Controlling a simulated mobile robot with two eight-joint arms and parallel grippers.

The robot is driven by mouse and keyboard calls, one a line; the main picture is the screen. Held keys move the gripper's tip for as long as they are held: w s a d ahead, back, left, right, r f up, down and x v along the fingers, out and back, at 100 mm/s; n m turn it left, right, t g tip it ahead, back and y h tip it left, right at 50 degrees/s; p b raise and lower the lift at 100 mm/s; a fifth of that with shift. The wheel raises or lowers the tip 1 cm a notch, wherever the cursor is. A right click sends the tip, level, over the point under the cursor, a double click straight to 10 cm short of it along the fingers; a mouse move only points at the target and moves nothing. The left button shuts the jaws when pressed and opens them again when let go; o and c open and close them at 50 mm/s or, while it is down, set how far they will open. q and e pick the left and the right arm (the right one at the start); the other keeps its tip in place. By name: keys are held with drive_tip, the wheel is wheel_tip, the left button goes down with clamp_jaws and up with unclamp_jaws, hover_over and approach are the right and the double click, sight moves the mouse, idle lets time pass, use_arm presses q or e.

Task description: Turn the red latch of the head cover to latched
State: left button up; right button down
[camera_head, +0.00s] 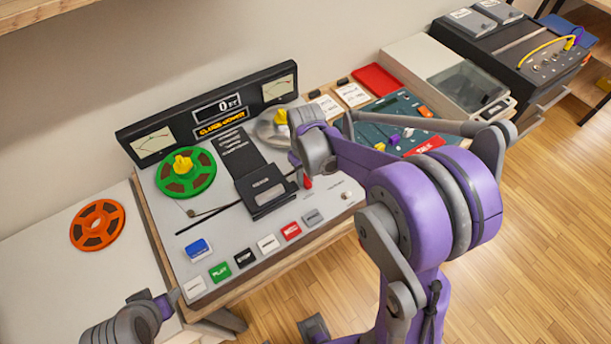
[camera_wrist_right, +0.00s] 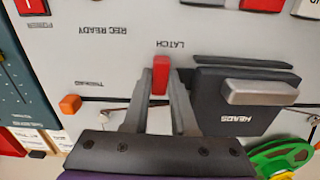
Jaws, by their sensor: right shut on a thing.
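The red latch (camera_wrist_right: 160,72) stands up from the pale deck panel beside the printed word LATCH in the right wrist view. My right gripper (camera_wrist_right: 158,92) has its two grey fingers on either side of the latch, shut on it. A bit of the latch (camera_head: 307,182) shows in the head view under my right arm, which hides most of that gripper. The black head cover (camera_wrist_right: 218,118), marked HEADS and with a silver bar, sits beside the latch; it also shows in the head view (camera_head: 272,205). My left gripper (camera_head: 165,304) is at the lower left, its fingers unclear.
A row of coloured buttons (camera_head: 268,243) runs along the deck's front. A green reel (camera_head: 199,180) sits on the deck, and an orange reel (camera_head: 84,229) lies on the left table. A teal panel (camera_head: 372,122) stands to the right. An orange knob (camera_wrist_right: 70,104) is near the gripper.

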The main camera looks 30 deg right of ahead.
drive_tip(key=m, duration=0.1)
drive_tip(key=m+b, duration=0.1)
drive_tip(key=m, duration=0.1)
drive_tip(key=shift+a+m, duration=0.2)
drive_tip(key=shift+m, duration=0.1)
drive_tip(key=m, duration=0.2)
drive_tip(key=m+b, duration=0.1)
drive_tip(key=m, duration=0.1)
drive_tip(key=shift+w+a+m, duration=0.1)
drive_tip(key=shift+a+m, duration=0.1)
drive_tip(key=shift+m, duration=0.1)
drive_tip(key=m, duration=0.2)
drive_tip(key=m+b, duration=0.1)
drive_tip(key=m, duration=0.1)
drive_tip(key=shift+w+a+m, duration=0.15)
drive_tip(key=shift+w+m, duration=0.05)
drive_tip(key=shift+m, duration=0.1)
drive_tip(key=shift+w+a+m+b, duration=0.1)
drive_tip(key=shift+w+m+b, duration=0.1)
drive_tip(key=shift+m, duration=0.95)
drive_tip(key=shift+w+m+b, duration=0.1)
drive_tip(key=shift+m+b, duration=0.05)
drive_tip(key=shift+m, duration=1)
drive_tip(key=c, duration=0.7)
unclamp_jaws()
